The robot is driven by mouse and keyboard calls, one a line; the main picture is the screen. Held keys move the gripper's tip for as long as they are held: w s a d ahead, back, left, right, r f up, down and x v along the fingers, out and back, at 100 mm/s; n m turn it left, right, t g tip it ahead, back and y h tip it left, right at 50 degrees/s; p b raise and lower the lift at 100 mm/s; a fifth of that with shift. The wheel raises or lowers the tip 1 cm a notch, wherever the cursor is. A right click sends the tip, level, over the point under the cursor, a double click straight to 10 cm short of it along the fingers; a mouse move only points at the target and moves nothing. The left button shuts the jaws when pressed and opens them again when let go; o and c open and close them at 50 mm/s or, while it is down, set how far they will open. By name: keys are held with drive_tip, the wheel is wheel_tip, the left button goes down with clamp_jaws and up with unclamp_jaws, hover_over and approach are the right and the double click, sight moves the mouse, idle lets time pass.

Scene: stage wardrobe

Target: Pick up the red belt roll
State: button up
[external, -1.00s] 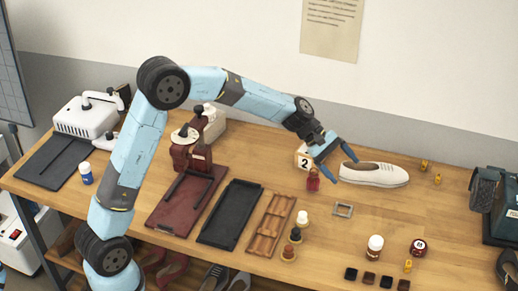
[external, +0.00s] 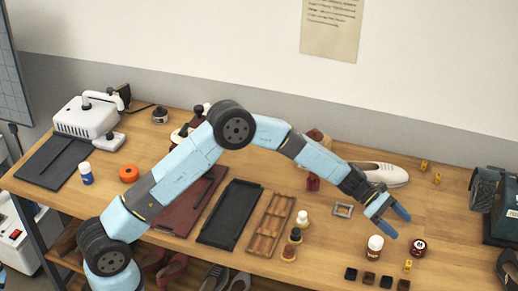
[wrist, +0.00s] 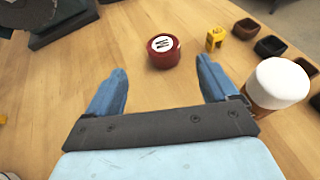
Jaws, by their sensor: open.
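The red belt roll (external: 418,247) is a small round red piece with a white, dark-lettered label on top, lying on the table at the right. In the wrist view the red belt roll (wrist: 163,54) is just beyond the fingertips, roughly between their lines. My gripper (external: 398,224) is above the table, up and left of the roll. In the wrist view my gripper (wrist: 161,68) is open, its two blue fingers wide apart with nothing between them.
A white-capped brown jar (external: 375,248) stands close to the left of the roll; in the wrist view the jar (wrist: 278,85) is beside the right finger. A yellow tag (external: 408,266) and several small dark trays (external: 369,278) lie in front. Table beyond the roll is clear.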

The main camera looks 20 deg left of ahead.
sight(416, 243)
drive_tip(key=x, duration=0.5)
drive_tip(key=shift+s+d+f, duration=0.1)
drive_tip(key=shift+d+f, duration=0.05)
drive_tip(key=shift+d, duration=0.05)
drive_tip(key=shift+f+x, duration=0.1)
drive_tip(key=shift+x, duration=1.25)
drive_tip(key=shift+f+x, duration=0.15)
drive_tip(key=shift+x, duration=1.2)
drive_tip(key=shift+s+a, duration=0.1)
drive_tip(key=shift+a, duration=0.05)
drive_tip(key=shift+c, duration=0.4)
drive_tip(key=c, duration=1)
